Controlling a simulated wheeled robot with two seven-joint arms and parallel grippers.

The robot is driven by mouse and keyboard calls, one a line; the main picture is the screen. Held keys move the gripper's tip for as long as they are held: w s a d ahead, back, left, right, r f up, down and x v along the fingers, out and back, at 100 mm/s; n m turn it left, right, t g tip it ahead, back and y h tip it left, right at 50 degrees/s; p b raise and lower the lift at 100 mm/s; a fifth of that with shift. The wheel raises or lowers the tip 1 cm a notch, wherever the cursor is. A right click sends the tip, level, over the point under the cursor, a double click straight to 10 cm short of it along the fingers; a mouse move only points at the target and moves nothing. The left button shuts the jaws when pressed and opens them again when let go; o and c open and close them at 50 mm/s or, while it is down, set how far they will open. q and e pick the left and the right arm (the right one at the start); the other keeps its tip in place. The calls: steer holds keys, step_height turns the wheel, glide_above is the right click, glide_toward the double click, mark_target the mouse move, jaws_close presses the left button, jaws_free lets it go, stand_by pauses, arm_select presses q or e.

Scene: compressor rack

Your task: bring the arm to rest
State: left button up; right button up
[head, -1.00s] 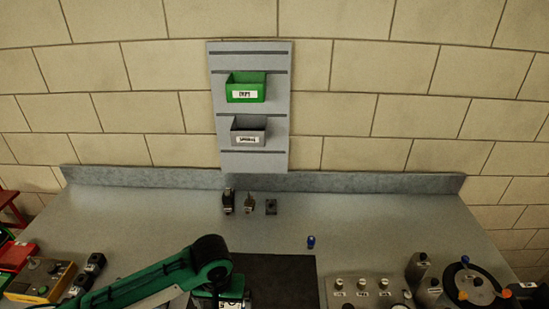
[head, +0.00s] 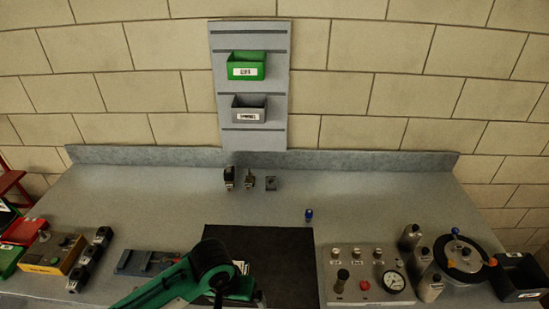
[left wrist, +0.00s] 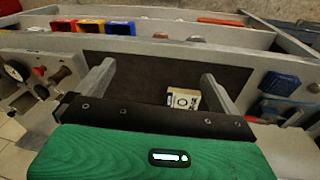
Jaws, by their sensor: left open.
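My left arm comes in from the lower left in the head view, over the front of the bench. My left gripper shows in the left wrist view (left wrist: 157,86), with its two grey fingers wide apart and nothing held between them. It points at the black mat (left wrist: 135,82), which also lies on the bench in the head view (head: 285,260). A small white box with a printed label (left wrist: 183,98) lies on the mat, seen between the fingers and apart from them. In the head view my arm hides most of this spot. My right gripper is in neither view.
A control panel with knobs and a gauge (head: 365,275) stands right of the mat, beside a round handwheel unit (head: 460,257). A yellow button box (head: 54,255) is at left. Small fittings (head: 249,180) and a blue-topped part (head: 308,215) stand behind.

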arm_select(q)
steer(key=s+a+f+t+y, duration=0.1)
steer(key=s+a+f+t, duration=0.15)
steer(key=s+a, duration=1.15)
step_height(320, 180, down, 32)
steer(key=b, duration=0.2)
steer(key=s+a+f+g+b, duration=0.1)
steer(key=s+f, duration=0.9)
steer(key=f, duration=0.1)
steer(key=s+a+f+g, duration=0.1)
steer(key=s+a+f, duration=0.1)
steer(key=s+f, duration=0.8)
steer(key=shift+s+a+f+y+b, duration=0.2)
steer(key=shift+a+f+y+b, duration=0.15)
steer(key=shift+f, duration=0.35)
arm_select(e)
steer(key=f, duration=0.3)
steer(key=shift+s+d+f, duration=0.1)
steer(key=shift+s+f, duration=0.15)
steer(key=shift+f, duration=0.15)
